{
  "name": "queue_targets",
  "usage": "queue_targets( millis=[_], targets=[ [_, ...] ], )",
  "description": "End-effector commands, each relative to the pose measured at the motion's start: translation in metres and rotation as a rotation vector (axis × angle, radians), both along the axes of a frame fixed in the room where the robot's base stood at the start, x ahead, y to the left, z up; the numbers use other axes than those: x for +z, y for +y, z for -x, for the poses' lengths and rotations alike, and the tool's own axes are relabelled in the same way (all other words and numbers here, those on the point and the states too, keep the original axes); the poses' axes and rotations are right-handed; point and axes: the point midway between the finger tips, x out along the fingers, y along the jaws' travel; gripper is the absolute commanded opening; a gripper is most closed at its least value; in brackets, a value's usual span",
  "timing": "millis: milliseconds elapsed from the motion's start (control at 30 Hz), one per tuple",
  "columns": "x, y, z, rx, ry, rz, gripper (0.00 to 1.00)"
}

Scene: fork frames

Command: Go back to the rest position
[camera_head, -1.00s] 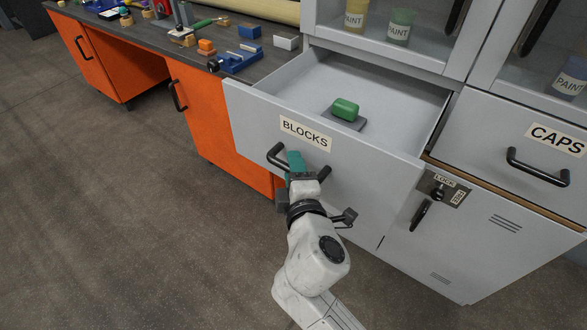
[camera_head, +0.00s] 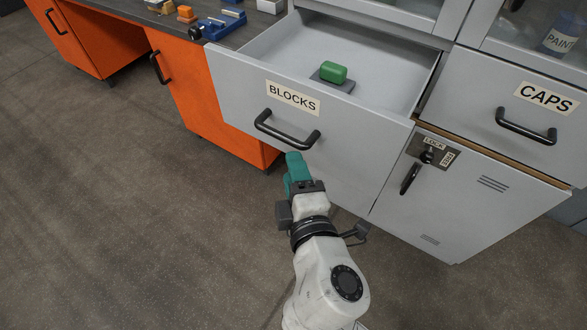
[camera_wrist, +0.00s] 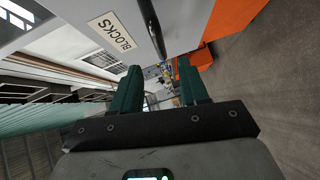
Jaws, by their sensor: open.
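My gripper (camera_head: 295,166) has teal fingers and is in front of the open drawer, below its black handle (camera_head: 287,130) and apart from it. In the wrist view, my gripper (camera_wrist: 160,90) has its two fingers spread with nothing between them. The drawer (camera_head: 340,160) is grey, labelled BLOCKS, and stands pulled out. The handle also shows in the wrist view (camera_wrist: 152,28), beyond the fingers. A green block (camera_head: 333,72) lies on a dark grey pad (camera_head: 345,85) inside the drawer.
The CAPS drawer (camera_head: 550,140) to the right is shut. Below it is a grey door with a lock (camera_head: 432,153). An orange cabinet (camera_head: 215,110) and a workbench with a blue tool (camera_head: 222,25) are at left. The floor (camera_head: 130,230) at left is clear.

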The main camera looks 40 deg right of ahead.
Motion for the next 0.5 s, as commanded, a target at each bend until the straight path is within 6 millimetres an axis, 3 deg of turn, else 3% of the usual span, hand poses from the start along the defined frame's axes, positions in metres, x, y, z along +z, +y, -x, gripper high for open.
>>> queue_targets(
  millis=[333,500],
  targets=[
    [0.0,-0.001,0.0,-0.001,0.0,-0.002,0.44],
    [-0.015,-0.038,0.012,-0.125,0.083,-0.184,0.44]
  ],
)
